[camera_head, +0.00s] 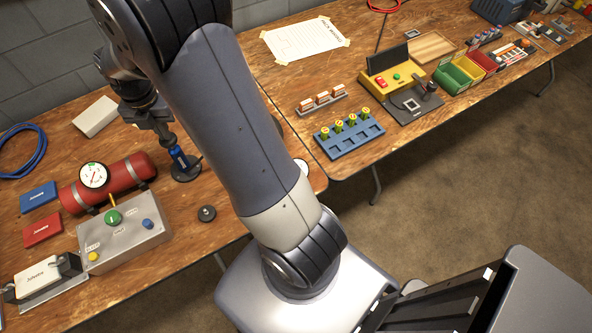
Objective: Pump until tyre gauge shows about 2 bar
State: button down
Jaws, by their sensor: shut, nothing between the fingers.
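A red tank (130,172) lies on the left table and bears a round white gauge (94,175) with a small green mark. The needle's reading is too small to tell. A blue upright piece (181,160) on a round black base, perhaps the pump, stands to the right of the tank. My gripper (167,138) is shut and empty, close above this blue piece. I cannot tell whether they touch. My upper arm crosses the middle of the view and hides part of the table.
A grey control box (125,240) with green, blue and yellow controls stands in front of the tank. A small black knob (207,213) lies to its right. A white box (96,117) and a blue cable coil (22,150) lie behind. The right table holds a yellow device (392,82) and a blue rack (349,139).

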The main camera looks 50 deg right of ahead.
jog(key=shift+f+b, duration=0.35)
jog(key=shift+f, duration=0.45)
jog(key=shift+r+p, duration=1.4)
jog(key=shift+r, duration=0.3)
jog(key=shift+f, duration=0.15)
jog(key=shift+f+b, duration=1.2)
jog(key=shift+f, duration=0.35)
jog(key=shift+r+p, duration=1.4)
jog(key=shift+r, duration=0.3)
jog(key=shift+f, duration=0.15)
